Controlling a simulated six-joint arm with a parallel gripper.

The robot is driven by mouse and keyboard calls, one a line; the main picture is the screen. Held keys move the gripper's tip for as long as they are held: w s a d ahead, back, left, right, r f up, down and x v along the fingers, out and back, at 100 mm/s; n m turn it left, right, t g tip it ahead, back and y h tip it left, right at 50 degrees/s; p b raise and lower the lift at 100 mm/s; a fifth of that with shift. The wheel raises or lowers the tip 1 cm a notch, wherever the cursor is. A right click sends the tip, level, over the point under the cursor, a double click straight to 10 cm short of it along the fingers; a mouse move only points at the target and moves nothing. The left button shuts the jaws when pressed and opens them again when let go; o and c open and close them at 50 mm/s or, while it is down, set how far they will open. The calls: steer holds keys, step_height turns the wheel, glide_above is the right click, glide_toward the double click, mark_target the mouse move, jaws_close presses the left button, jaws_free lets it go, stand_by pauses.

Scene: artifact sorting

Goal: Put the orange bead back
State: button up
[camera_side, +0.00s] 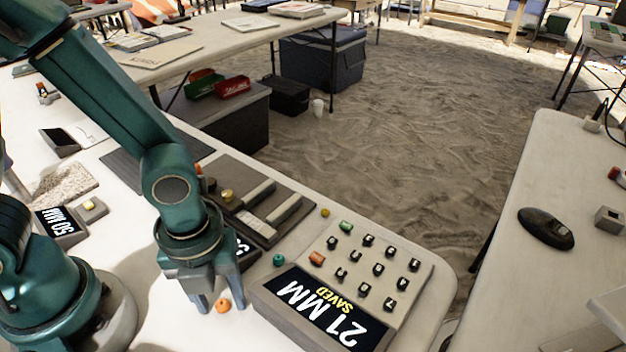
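The orange bead (222,305) lies on the white table near the front edge of the view. My gripper (219,301) points down over it, with its fingers apart. The bead shows between the two fingertips, with a gap at each side; I cannot tell whether either finger touches it. A dark grey tray (290,196) with pale bars and a brass knob lies behind my gripper, partly hidden by my arm. A teal bead (279,260) and a small gold bead (325,212) lie on the table to the right.
A keypad box (400,262) stands right of my gripper, its display (325,308) reading "21 MM SAVED". Another display (60,222) reads "50 MM" at left. A stone slab (64,184) and a dark device (60,142) lie at left. Sand lies beyond the table.

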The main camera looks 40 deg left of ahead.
mark_target(222, 302)
steer(key=shift+r, duration=0.1)
step_height(222, 302, up, 11)
steer(key=a+r+n+t, duration=0.2)
steer(key=a+n, duration=0.2)
steer(key=n, duration=0.9)
steer(key=a+r+n+t, duration=0.2)
steer(key=a+n+t, duration=0.1)
steer(key=n, duration=1.1)
steer(key=shift+w+a+r+t, duration=0.15)
steer(key=shift+w+a+t, duration=0.2)
steer(key=shift+a, duration=0.3)
